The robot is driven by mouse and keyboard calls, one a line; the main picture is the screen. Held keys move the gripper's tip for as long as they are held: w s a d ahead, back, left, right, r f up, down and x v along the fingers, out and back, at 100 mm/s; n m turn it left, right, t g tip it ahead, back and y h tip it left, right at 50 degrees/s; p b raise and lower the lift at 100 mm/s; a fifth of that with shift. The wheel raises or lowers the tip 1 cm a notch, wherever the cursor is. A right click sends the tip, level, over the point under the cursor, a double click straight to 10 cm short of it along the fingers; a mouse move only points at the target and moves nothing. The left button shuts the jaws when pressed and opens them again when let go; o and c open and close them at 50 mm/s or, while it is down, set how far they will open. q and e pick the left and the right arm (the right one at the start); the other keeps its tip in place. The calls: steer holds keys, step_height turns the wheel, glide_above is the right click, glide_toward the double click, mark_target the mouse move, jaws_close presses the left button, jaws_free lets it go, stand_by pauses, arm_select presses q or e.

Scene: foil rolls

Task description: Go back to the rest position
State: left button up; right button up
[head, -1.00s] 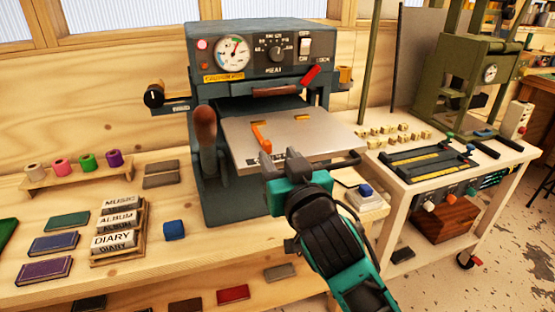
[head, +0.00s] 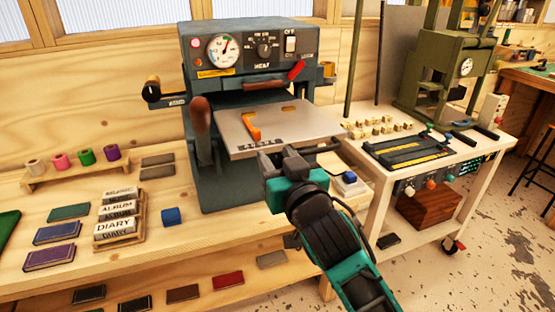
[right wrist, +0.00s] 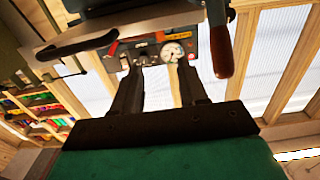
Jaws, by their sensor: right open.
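My right gripper (head: 284,162) is a green and black hand just in front of the press's pull-out plate. Its jaws are apart with nothing between them, as the right wrist view (right wrist: 158,72) also shows. The dark blue-grey foil press (head: 245,90) stands on the wooden bench. Its metal plate (head: 290,130) is drawn out toward me and carries an orange piece (head: 254,128) and a row of small type at its front edge. My left gripper is in neither view.
Foil rolls (head: 87,156) stand on a small rack at the left. Labelled blocks (head: 116,229) and coloured booklets (head: 52,257) lie on the bench front. A white table (head: 380,180) with brass type and a green press (head: 442,85) stands right. Open floor lies at the lower right.

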steer(key=shift+f, duration=0.1)
steer(key=s+d+f+g+h, duration=0.1)
steer(key=s+d+f, duration=0.4)
steer(key=f, duration=0.5)
steer(key=s+d+f+g+h, duration=0.1)
steer(key=s+d+f+g, duration=0.2)
steer(key=s+d+f, duration=0.3)
steer(key=s+d+f+m+g+h, duration=0.1)
steer(key=s+d+f, duration=0.4)
steer(key=s+f, duration=0.6)
step_height(320, 180, down, 4)
steer(key=shift+s+d+f+g+h, duration=0.2)
steer(key=shift+g+h, duration=0.2)
steer(key=shift+g, duration=0.2)
